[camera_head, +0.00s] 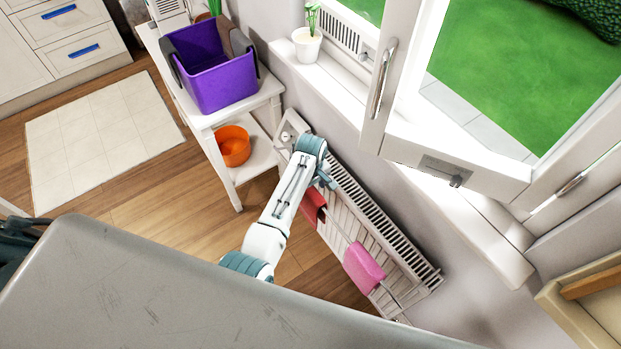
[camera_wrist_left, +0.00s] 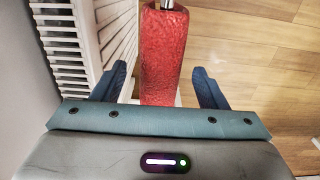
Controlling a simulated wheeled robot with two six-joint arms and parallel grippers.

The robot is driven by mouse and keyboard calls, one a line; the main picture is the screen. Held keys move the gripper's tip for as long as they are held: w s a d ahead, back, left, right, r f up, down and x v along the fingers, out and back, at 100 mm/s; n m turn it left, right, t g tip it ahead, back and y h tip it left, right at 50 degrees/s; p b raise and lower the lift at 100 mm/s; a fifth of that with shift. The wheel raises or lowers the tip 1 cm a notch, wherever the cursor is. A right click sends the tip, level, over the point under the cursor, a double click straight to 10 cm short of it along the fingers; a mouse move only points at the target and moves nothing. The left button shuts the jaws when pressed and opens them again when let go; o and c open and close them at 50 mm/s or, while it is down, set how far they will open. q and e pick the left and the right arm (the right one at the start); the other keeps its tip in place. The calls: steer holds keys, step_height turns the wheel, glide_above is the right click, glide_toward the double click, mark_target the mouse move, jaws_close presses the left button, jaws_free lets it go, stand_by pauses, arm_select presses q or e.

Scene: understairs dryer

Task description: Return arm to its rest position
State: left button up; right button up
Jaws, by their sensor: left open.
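My left arm reaches from the lower middle of the head view up to the radiator (camera_head: 380,228). My left gripper (camera_head: 326,180) is partly hidden behind its own wrist there, close to a red cloth (camera_head: 313,206) hanging on a rail at the radiator. In the left wrist view my left gripper (camera_wrist_left: 160,70) is open, with its two blue fingers spread. The red cloth (camera_wrist_left: 165,50) shows between and beyond the fingers, with gaps on both sides, so it is not gripped. My right gripper is in neither view.
A pink cloth (camera_head: 363,268) hangs lower on the radiator. A white shelf table (camera_head: 205,120) holds a purple bin (camera_head: 218,88) and an orange bowl (camera_head: 233,146). An open window (camera_head: 470,180) juts out at the right. A grey surface (camera_head: 180,300) fills the lower left.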

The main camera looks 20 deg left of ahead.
arm_select(q)
step_height(320, 180, up, 8)
steer(key=shift+f+b, duration=0.25)
steer(key=shift+b, duration=0.5)
steer(key=shift+r, duration=0.45)
steer(key=s+a+f+m+t, duration=0.1)
steer(key=s+a+f+m, duration=0.1)
steer(key=s+a, duration=0.5)
steer(key=s+a+r+m+t, duration=0.1)
steer(key=s+r+m, duration=0.2)
steer(key=s, duration=0.5)
steer(key=s+a+r+m+t+y, duration=0.1)
steer(key=s+r+m, duration=0.15)
steer(key=s, duration=0.55)
steer(key=s+a+r+m+t, duration=0.1)
steer(key=s+a+r+m, duration=0.2)
steer(key=s, duration=0.4)
step_height(320, 180, down, 33)
steer(key=a+g+b, duration=0.1)
steer(key=g+b, duration=0.1)
steer(key=b, duration=0.2)
steer(key=s+f+b, duration=0.2)
steer(key=s+f, duration=0.7)
steer(key=f, duration=0.3)
steer(key=s+a+f+b, duration=0.1)
steer(key=s+f, duration=0.9)
steer(key=f, duration=0.2)
steer(key=shift+a+f+g+b, duration=0.25)
steer(key=shift+a+g+b, duration=0.05)
steer(key=shift+g+b, duration=0.1)
